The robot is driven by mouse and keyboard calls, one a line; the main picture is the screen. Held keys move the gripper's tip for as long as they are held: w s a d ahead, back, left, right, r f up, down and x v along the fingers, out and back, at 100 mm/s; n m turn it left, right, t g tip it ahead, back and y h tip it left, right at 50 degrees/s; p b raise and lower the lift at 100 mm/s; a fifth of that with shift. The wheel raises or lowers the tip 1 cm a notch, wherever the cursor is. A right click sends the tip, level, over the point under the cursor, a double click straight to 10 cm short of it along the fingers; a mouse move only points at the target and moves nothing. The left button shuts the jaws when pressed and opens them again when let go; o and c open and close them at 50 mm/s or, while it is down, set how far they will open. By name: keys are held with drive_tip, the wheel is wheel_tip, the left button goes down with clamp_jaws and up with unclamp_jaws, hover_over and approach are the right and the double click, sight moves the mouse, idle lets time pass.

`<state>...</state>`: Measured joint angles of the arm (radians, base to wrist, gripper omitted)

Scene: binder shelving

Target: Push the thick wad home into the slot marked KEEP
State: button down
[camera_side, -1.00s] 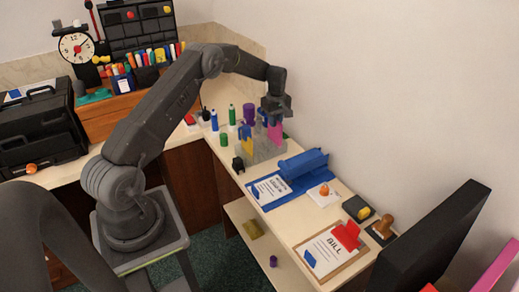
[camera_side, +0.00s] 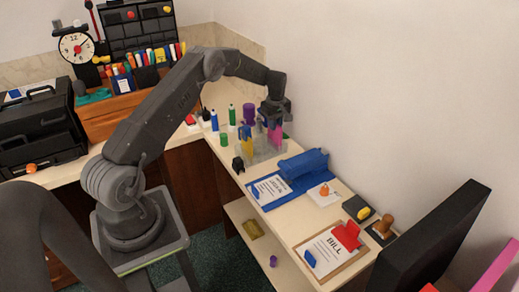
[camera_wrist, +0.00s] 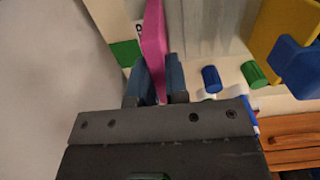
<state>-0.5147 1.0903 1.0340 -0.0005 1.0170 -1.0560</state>
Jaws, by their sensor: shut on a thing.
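A pink slab (camera_side: 275,135), which looks like the thick wad, stands upright at the clear grey rack (camera_side: 266,153) in the side view. My gripper (camera_side: 274,119) is above it, shut on its upper part. In the wrist view the pink slab (camera_wrist: 153,38) runs up from between the two blue-grey fingers of my gripper (camera_wrist: 157,82). The rack's pale ribbed wall (camera_wrist: 205,25) shows to its right. I cannot read a KEEP mark, and I cannot tell how deep the slab sits.
A yellow piece (camera_side: 247,143) with a blue part stands left of the slab at the rack. Green (camera_side: 232,114) and blue bottles and a purple cylinder (camera_side: 249,115) stand behind. A blue binder (camera_side: 304,164) lies in front on the bench. The wall is close on the right.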

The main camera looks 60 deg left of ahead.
drive_tip(key=shift+f, duration=0.35)
drive_tip(key=c, duration=1.1)
unclamp_jaws()
drive_tip(key=shift+c, duration=1.2)
drive_tip(key=shift+r, duration=0.25)
drive_tip(key=shift+r, duration=0.8)
drive_tip(key=shift+r, duration=2.5)
drive_tip(key=shift+r, duration=0.1)
